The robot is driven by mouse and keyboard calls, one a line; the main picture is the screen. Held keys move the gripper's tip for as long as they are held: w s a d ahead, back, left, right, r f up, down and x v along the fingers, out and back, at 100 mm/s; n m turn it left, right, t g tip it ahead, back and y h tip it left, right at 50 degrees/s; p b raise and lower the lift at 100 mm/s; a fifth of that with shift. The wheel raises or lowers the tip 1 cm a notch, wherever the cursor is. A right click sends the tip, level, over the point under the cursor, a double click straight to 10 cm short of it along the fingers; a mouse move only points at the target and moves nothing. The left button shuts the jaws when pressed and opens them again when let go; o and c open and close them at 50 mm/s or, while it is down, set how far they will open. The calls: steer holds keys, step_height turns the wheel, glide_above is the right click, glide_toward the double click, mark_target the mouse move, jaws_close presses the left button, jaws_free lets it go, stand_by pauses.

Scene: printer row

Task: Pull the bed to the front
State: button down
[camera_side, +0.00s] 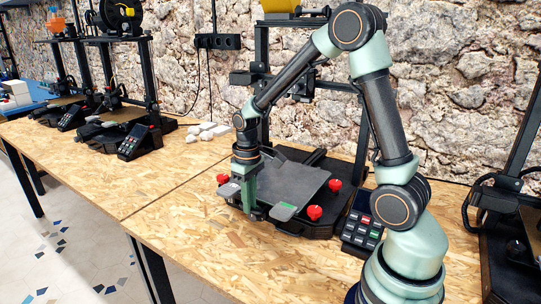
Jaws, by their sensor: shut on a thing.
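The bed (294,186) is a dark grey flat plate on the black printer (355,174) in the middle of the table. Red knobs (314,212) show at its corners. My gripper (252,212) points down at the bed's front left edge and is shut on the bed there. The exact contact between the fingers and the plate is small and partly hidden by the gripper itself.
A keypad (361,231) stands right of the printer, near my arm's base. Other printers stand at the left (125,135) and the right edge (512,245). Pale pieces (207,131) lie behind on the table. The wooden table (185,235) is clear in front and left of the middle printer.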

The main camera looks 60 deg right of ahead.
steer(key=shift+w+a, duration=0.1)
steer(key=shift+a, duration=0.15)
steer(key=c, duration=0.9)
jaws_free()
step_height(320, 180, up, 12)
steer(key=shift+r, duration=0.15)
steer(key=a+r, duration=0.3)
steer(key=r, duration=0.3)
